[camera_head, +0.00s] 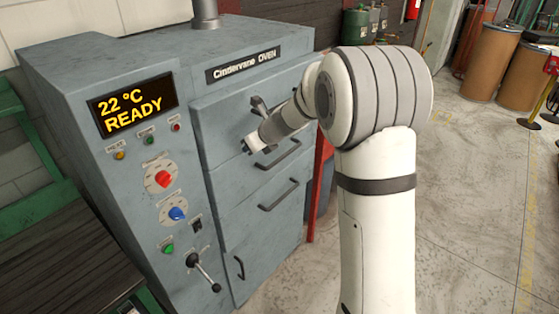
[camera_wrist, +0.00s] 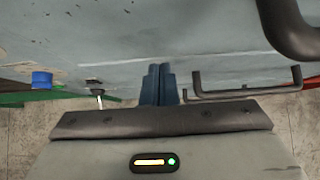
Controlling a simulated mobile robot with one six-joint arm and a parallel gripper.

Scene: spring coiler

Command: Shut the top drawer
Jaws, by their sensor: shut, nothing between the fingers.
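The grey oven cabinet (camera_head: 150,60) labelled "Cindervane OVEN" has stacked front panels with dark bar handles. The upper bar handle (camera_head: 280,156) is partly beside my gripper, and a second bar handle (camera_head: 280,195) sits on the panel below. Which panel is the top drawer, and how far it stands out, I cannot tell clearly. My gripper (camera_head: 248,147) is in front of the upper panel, left of the upper bar handle. In the wrist view its dark blue fingers (camera_wrist: 158,84) are together, empty, close to the grey front. Contact is unclear. A bar handle (camera_wrist: 245,88) shows to their right.
The control side carries a display (camera_head: 133,105) reading "22 °C READY", a red knob (camera_head: 163,179), a blue knob (camera_head: 177,213) and a lever (camera_head: 203,272). A green-framed bench (camera_head: 45,225) stands at left. Brown drums (camera_head: 494,65) stand far right; the floor between is open.

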